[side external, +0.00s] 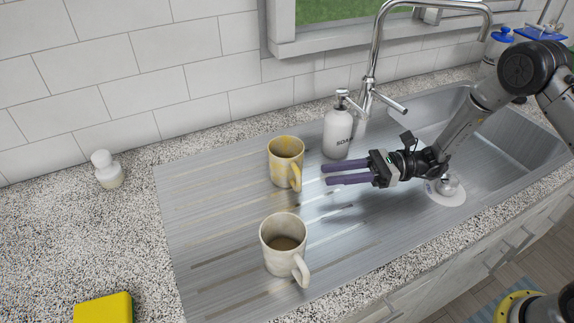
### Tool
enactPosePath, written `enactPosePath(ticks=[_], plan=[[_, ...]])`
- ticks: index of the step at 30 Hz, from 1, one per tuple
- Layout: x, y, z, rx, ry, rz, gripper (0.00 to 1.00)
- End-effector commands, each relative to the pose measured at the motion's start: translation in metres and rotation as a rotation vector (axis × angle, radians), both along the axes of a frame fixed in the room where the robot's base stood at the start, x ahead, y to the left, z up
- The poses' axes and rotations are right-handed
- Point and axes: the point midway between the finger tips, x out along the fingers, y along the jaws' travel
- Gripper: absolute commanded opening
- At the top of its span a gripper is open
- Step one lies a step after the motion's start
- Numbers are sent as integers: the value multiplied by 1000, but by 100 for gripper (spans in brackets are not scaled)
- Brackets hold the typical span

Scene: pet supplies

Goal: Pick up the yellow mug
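The yellow mug (286,161) stands upright on the metal draining board (208,215), its handle facing the lower right of the picture. A cream mug (284,245) stands upright nearer the camera, with something brown inside and its handle to the lower right. My gripper (326,174) is to the right of the yellow mug, its purple fingers pointing left at it. The fingers are apart with nothing between them, and a small gap separates them from the mug.
A white soap bottle (338,132) stands just behind my gripper. The faucet (372,70) rises behind the sink. A small white bottle (107,169) stands on the counter at left, and a yellow block (103,308) lies at front left. The board's left part is clear.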

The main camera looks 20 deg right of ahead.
Motion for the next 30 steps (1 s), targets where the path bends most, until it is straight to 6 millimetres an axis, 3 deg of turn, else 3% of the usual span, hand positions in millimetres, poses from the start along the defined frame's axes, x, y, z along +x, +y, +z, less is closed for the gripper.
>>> enactPosePath(ticks=[9,17,25,30], plan=[[13,49,1,-1,-4,4,31],[18,67,1,-2,-4,4,31],[28,102,-1,-2,-4,4,31],[31,108,0,-1,-5,2,31]])
